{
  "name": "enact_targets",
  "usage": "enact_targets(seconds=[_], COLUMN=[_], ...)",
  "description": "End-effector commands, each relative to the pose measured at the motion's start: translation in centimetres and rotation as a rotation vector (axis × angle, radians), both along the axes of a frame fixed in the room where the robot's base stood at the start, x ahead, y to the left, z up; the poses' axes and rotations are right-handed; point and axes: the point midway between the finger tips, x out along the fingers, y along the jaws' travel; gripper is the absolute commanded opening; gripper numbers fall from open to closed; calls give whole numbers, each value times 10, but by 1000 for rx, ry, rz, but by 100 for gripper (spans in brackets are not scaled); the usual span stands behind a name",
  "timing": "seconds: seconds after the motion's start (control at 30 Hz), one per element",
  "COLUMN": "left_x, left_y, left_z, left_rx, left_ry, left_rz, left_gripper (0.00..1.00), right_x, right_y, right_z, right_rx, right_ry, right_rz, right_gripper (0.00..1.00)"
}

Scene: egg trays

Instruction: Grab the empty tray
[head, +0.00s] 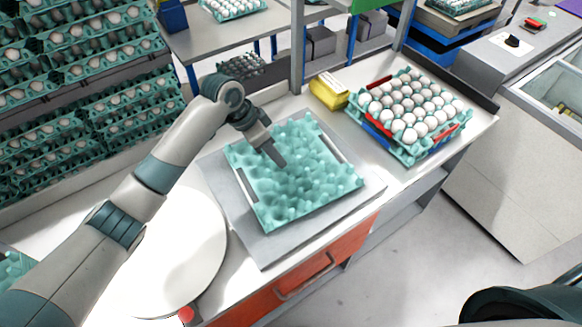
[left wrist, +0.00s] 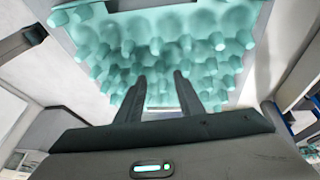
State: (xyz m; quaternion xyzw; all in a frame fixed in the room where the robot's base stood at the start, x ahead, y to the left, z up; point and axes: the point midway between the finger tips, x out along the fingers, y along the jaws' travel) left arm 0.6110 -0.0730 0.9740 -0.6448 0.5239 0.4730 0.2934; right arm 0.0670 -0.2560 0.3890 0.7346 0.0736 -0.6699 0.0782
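The empty teal egg tray (head: 310,185) lies on a flat grey plate (head: 265,250) on the white table, with no eggs in its cups. My left gripper (head: 278,158) is over the tray's upper left part, pointing down at it. In the left wrist view my left gripper (left wrist: 159,76) has its two fingers apart, with nothing visible between them but the cups of the tray (left wrist: 205,40). I cannot tell whether the fingertips touch the tray. My right gripper is not in view.
A tray full of white eggs (head: 357,117) stands to the right, with a yellow box (head: 329,92) beside it. Stacked egg trays (head: 95,105) fill the left. A round white disc (head: 185,255) lies at the front left. A metal post (head: 298,45) rises behind the table.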

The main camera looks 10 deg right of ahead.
Motion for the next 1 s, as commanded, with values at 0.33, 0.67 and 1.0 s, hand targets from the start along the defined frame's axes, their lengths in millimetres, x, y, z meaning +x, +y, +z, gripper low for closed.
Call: enact_targets(seconds=[0.33,0.67,1.0], left_x=[1,1,1], left_y=[-16,-17,-17], left_z=[-33,-37,-37], left_rx=[2,1,1], left_ry=[2,-1,-1], left_rz=[0,0,0], left_gripper=[34,34,1], right_x=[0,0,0], right_y=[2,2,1], right_z=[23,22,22], right_rx=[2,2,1], right_ry=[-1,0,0], right_rz=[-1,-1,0], right_gripper=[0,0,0])
